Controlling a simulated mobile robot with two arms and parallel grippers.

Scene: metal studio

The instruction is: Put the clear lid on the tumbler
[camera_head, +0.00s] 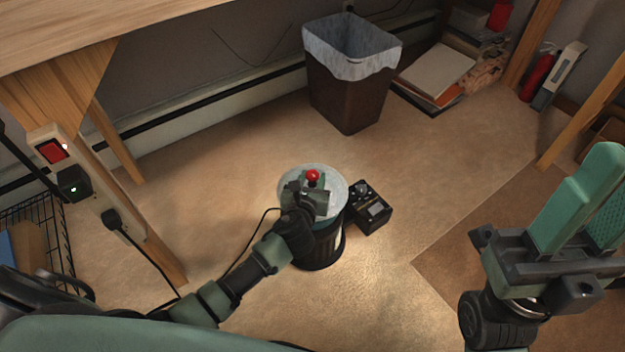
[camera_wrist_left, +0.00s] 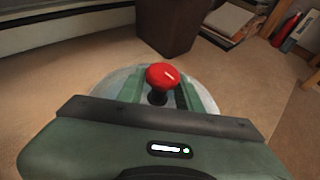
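The clear lid (camera_head: 333,183) is a pale round disc with a red knob (camera_head: 313,175) on a dark stem. It lies over the top of the tumbler (camera_head: 322,248), a dark ribbed drum standing on the floor. I cannot tell whether the lid is fully seated. My left gripper (camera_head: 309,190) is down at the lid, its fingers apart on either side of the knob. In the left wrist view the red knob (camera_wrist_left: 162,76) stands between the green fingers, with the lid (camera_wrist_left: 112,82) below. My right gripper (camera_head: 592,205) is raised, open and empty at the right.
A black control box (camera_head: 371,208) sits close to the tumbler's right side. A lined waste bin (camera_head: 350,90) stands behind. A cable runs over the floor at the left. A wooden table (camera_head: 90,40) is at upper left. The floor right of the box is clear.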

